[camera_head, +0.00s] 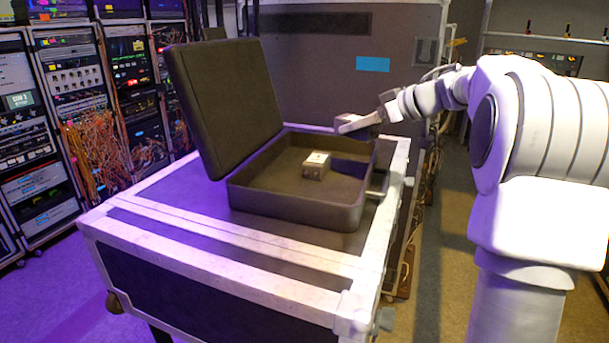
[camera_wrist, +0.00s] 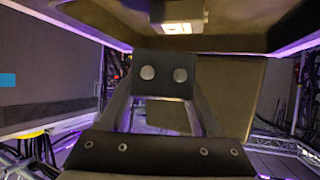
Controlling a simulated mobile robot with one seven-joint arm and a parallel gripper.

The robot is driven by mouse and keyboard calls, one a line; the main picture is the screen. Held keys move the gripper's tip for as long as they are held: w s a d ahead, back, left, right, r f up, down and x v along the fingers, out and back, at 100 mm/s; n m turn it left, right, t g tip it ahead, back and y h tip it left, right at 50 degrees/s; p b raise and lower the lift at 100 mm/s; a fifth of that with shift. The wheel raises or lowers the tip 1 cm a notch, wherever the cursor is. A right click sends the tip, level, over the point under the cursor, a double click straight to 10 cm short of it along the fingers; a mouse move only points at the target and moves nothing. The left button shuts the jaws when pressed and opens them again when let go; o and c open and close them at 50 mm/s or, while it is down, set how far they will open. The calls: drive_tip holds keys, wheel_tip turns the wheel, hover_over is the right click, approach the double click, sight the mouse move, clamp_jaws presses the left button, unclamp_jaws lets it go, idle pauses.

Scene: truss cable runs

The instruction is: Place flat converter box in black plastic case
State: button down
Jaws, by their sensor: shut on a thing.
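The black plastic case (camera_head: 295,211) lies open on a flight case, its lid (camera_head: 226,100) leaning back to the left. My gripper (camera_head: 358,123) is above the case's far right rim, shut on a small box-like thing. In the wrist view a dark flat box (camera_wrist: 165,76) with two pale round discs sits between my fingers (camera_wrist: 163,95); I take it as the flat converter box. Its underside is hidden. A small grey box (camera_head: 315,166) with a pale top sits on the case floor; it also shows at the top of the wrist view (camera_wrist: 183,14).
The flight case top (camera_head: 200,242) has free room in front and left of the black case. A handle (camera_head: 379,183) sticks out on the black case's right side. Equipment racks (camera_head: 75,95) stand at the left, and a tall dark case (camera_head: 350,40) stands behind.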

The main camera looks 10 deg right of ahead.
drive_tip(key=b, duration=0.2)
hover_over(316, 194)
wheel_tip(316, 194, down, 7)
drive_tip(key=shift+r, duration=0.1)
drive_tip(key=shift+f+b, duration=0.3)
drive_tip(key=shift+f, duration=1.7)
drive_tip(key=shift+f, duration=0.1)
drive_tip(key=shift+c, duration=1.8)
unclamp_jaws()
drive_tip(key=shift+f, duration=0.1)
drive_tip(key=shift+r, duration=0.2)
drive_tip(key=v, duration=1.2)
